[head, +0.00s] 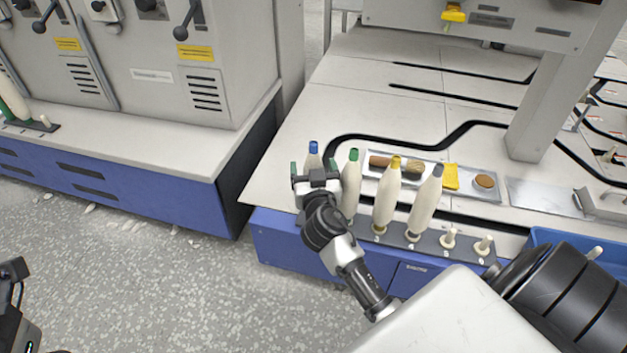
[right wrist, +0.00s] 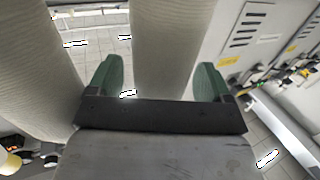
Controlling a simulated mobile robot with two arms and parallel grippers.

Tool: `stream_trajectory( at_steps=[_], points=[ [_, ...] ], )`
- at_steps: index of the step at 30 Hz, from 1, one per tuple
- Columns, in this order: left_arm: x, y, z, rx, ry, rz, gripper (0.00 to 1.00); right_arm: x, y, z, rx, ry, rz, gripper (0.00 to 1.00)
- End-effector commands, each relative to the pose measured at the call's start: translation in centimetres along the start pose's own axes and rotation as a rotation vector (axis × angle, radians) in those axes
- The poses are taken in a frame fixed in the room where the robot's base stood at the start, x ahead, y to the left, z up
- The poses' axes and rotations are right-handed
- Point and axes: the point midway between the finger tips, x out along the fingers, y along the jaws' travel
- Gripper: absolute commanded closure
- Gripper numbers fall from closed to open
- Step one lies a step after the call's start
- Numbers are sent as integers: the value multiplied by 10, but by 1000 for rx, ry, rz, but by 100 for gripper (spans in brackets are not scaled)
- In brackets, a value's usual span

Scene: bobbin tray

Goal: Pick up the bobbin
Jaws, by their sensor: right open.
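Several white, tapering bobbins stand upright on a numbered peg rail (head: 465,252) in the head view. They are the blue-tipped bobbin (head: 313,158), the green-tipped bobbin (head: 351,182), the yellow-tipped bobbin (head: 387,192) and the grey-tipped bobbin (head: 427,202). My right gripper (head: 314,170) is open at the blue-tipped bobbin, hiding its lower part. In the right wrist view, a pale bobbin (right wrist: 165,45) shows between the green fingers (right wrist: 160,78), with a gap at the left finger. Another bobbin (right wrist: 50,60) fills the left side. A dark part at the lower left edge may be my left gripper (head: 14,285); its jaws are unclear.
Pegs 5 (head: 449,238) and 6 (head: 484,245) are empty. A metal tray (head: 377,187) with small items lies behind the bobbins. A blue bin (head: 560,238) is at the right. A grey machine (head: 190,75) stands at the left across an aisle.

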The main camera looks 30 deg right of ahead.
Motion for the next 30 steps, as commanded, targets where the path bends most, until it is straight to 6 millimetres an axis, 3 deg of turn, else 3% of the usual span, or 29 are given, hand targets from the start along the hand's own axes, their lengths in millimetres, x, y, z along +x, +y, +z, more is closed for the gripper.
stream_trajectory(
  at_steps=[3, 14, 23, 28, 30],
  points=[
    [1, 0, 0, 0, 2, 1, 53, 0, 0, 0, 0, 0, 0, 20],
    [2, 0, -1, 0, 6, 1, 53, -1, 0, 0, 1, 0, 0, 75],
    [4, 0, -2, 0, 8, -1, 53, -1, 0, -3, 1, 1, 0, 76],
    [7, -1, -3, -1, 3, -8, 53, 0, 0, -16, 3, 2, 0, 76],
    [-2, -2, -2, -3, -37, -22, 53, 0, 0, -26, 2, 3, 0, 76]
  ],
)
